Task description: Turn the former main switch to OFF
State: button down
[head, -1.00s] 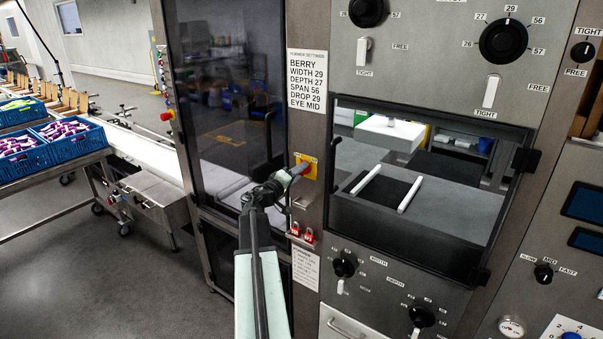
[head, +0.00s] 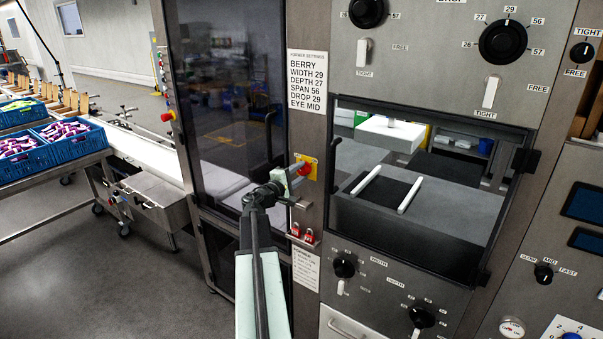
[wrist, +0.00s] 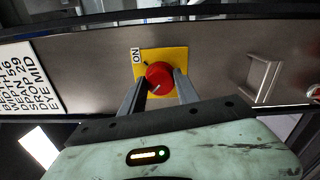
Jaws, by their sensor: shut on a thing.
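The former main switch is a red rotary knob (wrist: 160,78) on a yellow plate (wrist: 174,55) in the wrist view, with an ON label (wrist: 137,56) at the plate's edge. In the head view the yellow plate (head: 311,172) shows on the machine's post, with the knob mostly hidden by my gripper. My gripper (wrist: 160,88) has one finger on each side of the red knob and is shut on it. In the head view my gripper (head: 299,169) reaches the plate from the left. An OFF label is not visible.
The settings card (head: 307,80) is above the switch. Red padlocks (head: 302,234) hang below it. A metal latch (wrist: 260,77) sits beside the plate in the wrist view. A dark glass door (head: 225,90) is on the left and a framed window (head: 420,190) on the right.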

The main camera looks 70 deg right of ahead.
jog(key=shift+a+f, duration=0.1)
dwell(0.3)
jog(key=c, duration=0.9)
grip_release()
jog(key=v, duration=0.7)
jog(key=shift+a, duration=0.35)
jog(key=shift+w, duration=0.15)
